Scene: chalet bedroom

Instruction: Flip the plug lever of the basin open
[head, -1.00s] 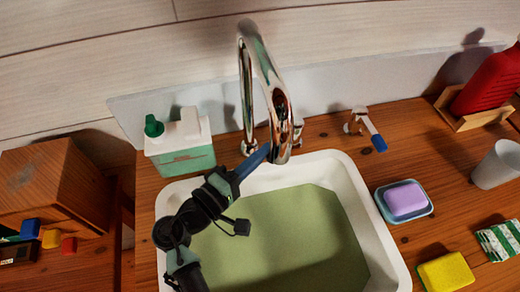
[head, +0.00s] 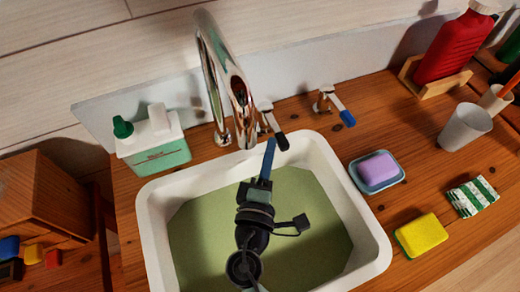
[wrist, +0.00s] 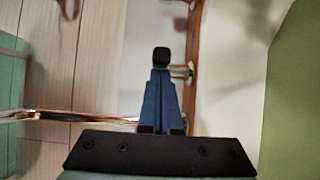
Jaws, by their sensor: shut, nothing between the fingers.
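The white basin (head: 150,222) holds greenish water. Behind its back rim stand two small chrome levers. One has a black tip (head: 282,140) and stands just right of the tall chrome tap (head: 222,65). The other has a blue tip (head: 347,118) and stands further right. No marking shows which is the plug lever. My gripper (head: 270,146) is shut and empty, reaching over the basin, its blue fingers close to the black tip. In the wrist view the black tip (wrist: 161,57) lies right at the end of my shut fingers (wrist: 160,76); I cannot tell whether they touch.
A soap dispenser (head: 155,153) stands left of the tap. Right of the basin are a purple soap (head: 379,168) in a blue dish, a yellow sponge (head: 422,235) and a grey cup (head: 465,127). A red bottle (head: 455,48) stands behind.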

